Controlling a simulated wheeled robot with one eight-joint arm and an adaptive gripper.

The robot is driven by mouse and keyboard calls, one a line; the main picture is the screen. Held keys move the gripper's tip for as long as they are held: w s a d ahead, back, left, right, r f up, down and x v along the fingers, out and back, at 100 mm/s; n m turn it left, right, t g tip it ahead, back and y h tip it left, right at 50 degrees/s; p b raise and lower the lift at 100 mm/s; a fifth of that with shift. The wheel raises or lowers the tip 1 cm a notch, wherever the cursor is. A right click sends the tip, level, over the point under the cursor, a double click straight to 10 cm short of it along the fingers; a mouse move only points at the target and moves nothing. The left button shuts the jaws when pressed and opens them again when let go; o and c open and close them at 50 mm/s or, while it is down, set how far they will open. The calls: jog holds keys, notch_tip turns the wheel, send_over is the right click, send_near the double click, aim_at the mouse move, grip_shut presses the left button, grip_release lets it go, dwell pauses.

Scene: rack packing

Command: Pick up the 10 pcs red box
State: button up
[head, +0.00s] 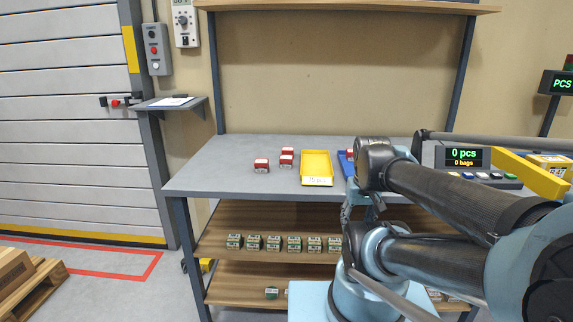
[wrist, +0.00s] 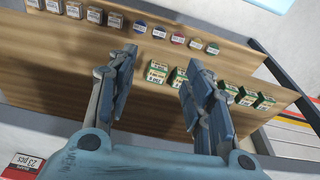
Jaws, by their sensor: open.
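A yellow tray (head: 317,168) stands right of the red boxes, with a blue tray (head: 346,162) beside it, partly behind my arm. Green boxes (head: 273,243) line the shelf below. A counter display (head: 463,157) reads 0 pcs. The table's left end is clear.

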jog(key=shift+o, duration=0.5)
jog(key=w+a+r+n, duration=0.2)
jog(key=w+r+n, duration=0.2)
jog(key=r, duration=0.5)
jog(key=w, duration=0.2)
jog(key=shift+w+a+r+g, duration=0.15)
jog(key=shift+w+a+g, duration=0.15)
jog(key=w+a+r+n+g, duration=0.1)
jog(key=w+a+r+n, duration=0.45)
jog(key=w, duration=0.35)
jog(key=w+a+r+n, duration=0.4)
jog(key=w+a+r, duration=0.2)
jog(key=w+r, duration=0.15)
jog(key=n, duration=0.4)
send_over(286, 157)
jog(key=shift+m+g, duration=0.25)
jog(key=shift+g, duration=0.05)
notch_tip(286, 157, down, 10)
jog(key=shift+w+d+r, duration=0.1)
jog(key=shift+w+r, duration=0.05)
jog(key=shift+r, duration=0.1)
jog(key=shift+s+f, duration=0.2)
jog(key=shift+f, duration=2.6)
jog(key=c, duration=1.2)
